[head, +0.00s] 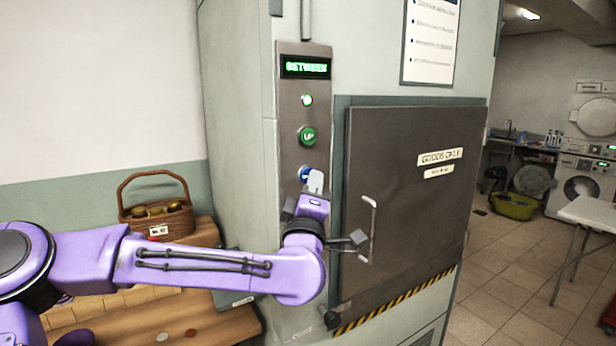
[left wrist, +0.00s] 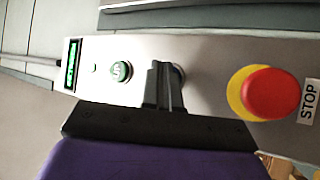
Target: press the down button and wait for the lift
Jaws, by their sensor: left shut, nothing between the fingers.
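The steel control panel (head: 292,130) on the lift housing carries a lit display (head: 306,67) that seems to read BETWEEN, a lit green lamp (head: 307,100) and a green UP button (head: 307,136). The blue down button (head: 304,173) below is partly covered by my left gripper (head: 315,181). My left gripper is shut and empty, its fingertips at the blue button; I cannot tell whether they touch it. In the left wrist view the fingers (left wrist: 162,84) hide most of that button, between the UP button (left wrist: 121,70) and a red STOP button (left wrist: 271,93). My right gripper is not in view.
The lift door (head: 405,200), marked GOODS ONLY, is closed, with a vertical handle (head: 368,230) right of my gripper. A wicker basket (head: 156,221) holding jars stands on a wooden bench at the left. Open tiled floor (head: 500,265) and washing machines lie right.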

